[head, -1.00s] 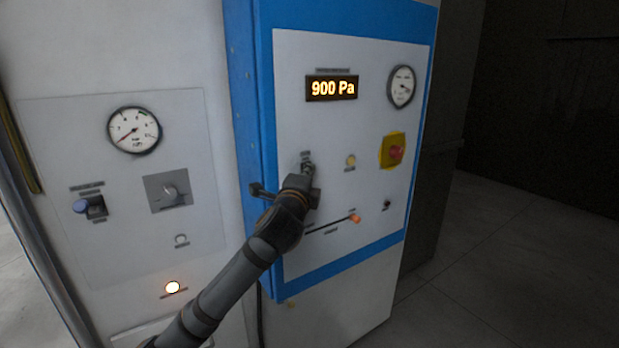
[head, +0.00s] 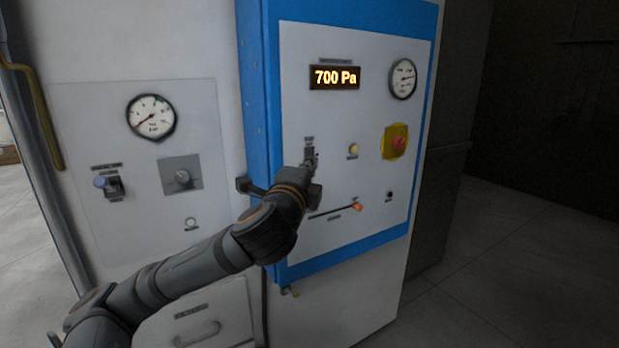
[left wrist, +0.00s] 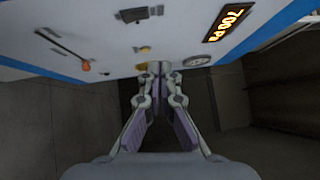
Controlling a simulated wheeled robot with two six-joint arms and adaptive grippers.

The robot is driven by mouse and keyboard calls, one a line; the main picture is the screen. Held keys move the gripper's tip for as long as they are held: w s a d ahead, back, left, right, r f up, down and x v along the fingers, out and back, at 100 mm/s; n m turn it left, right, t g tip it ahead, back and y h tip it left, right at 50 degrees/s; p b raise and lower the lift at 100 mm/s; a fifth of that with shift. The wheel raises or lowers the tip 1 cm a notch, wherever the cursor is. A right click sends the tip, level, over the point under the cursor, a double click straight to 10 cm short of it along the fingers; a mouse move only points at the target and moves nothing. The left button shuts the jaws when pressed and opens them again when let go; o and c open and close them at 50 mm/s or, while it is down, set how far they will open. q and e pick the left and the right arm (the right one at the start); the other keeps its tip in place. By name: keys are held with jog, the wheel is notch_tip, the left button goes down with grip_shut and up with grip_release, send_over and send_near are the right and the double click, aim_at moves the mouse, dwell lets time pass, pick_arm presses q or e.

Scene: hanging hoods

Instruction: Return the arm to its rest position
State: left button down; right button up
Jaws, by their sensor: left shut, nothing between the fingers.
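My left arm (head: 215,255) comes in from the lower left and reaches up to the blue-framed panel (head: 370,240). My left gripper (head: 310,165) is at a small switch on the panel, below and left of the display. The wrist hides most of it in the head view. In the left wrist view the gripper's fingers (left wrist: 158,72) are together, with nothing between them, in front of the panel. I cannot tell whether they touch it. My right gripper is in neither view.
The display (head: 335,77) reads 700 Pa. A round gauge (head: 403,79), a red button on yellow (head: 396,142) and an orange-knobbed slider (head: 357,207) are on the panel. A grey-white cabinet (head: 210,40) stands left. Open floor (head: 500,270) lies right.

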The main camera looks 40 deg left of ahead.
pick_arm(q)
jog(key=s+d+f+n+g+h, duration=0.1)
jog(key=d+f+n+g+h, duration=0.15)
jog(key=f, duration=1.15)
jog(key=s+d+f+n+g+h, duration=0.1)
jog(key=f+n+g, duration=0.3)
jog(key=f, duration=0.9)
jog(key=s+d+f+n+g+h, duration=0.1)
jog(key=s+d+f+n+g, duration=0.3)
jog(key=s+f, duration=0.6)
jog(key=s+d+f+n+g+h, duration=0.2)
jog(key=s+d+f+n+g, duration=0.2)
jog(key=s+f, duration=0.6)
jog(key=s+a+f+x, duration=0.1)
jog(key=s+x, duration=0.1)
jog(key=x, duration=1)
jog(key=s+x, duration=0.3)
jog(key=x, duration=0.9)
jog(key=s+a+f+g, duration=0.1)
jog(key=s+f+g, duration=0.1)
jog(key=s+f, duration=1.7)
jog(key=shift+s+a+f, duration=0.4)
jog(key=shift+f, duration=0.15)
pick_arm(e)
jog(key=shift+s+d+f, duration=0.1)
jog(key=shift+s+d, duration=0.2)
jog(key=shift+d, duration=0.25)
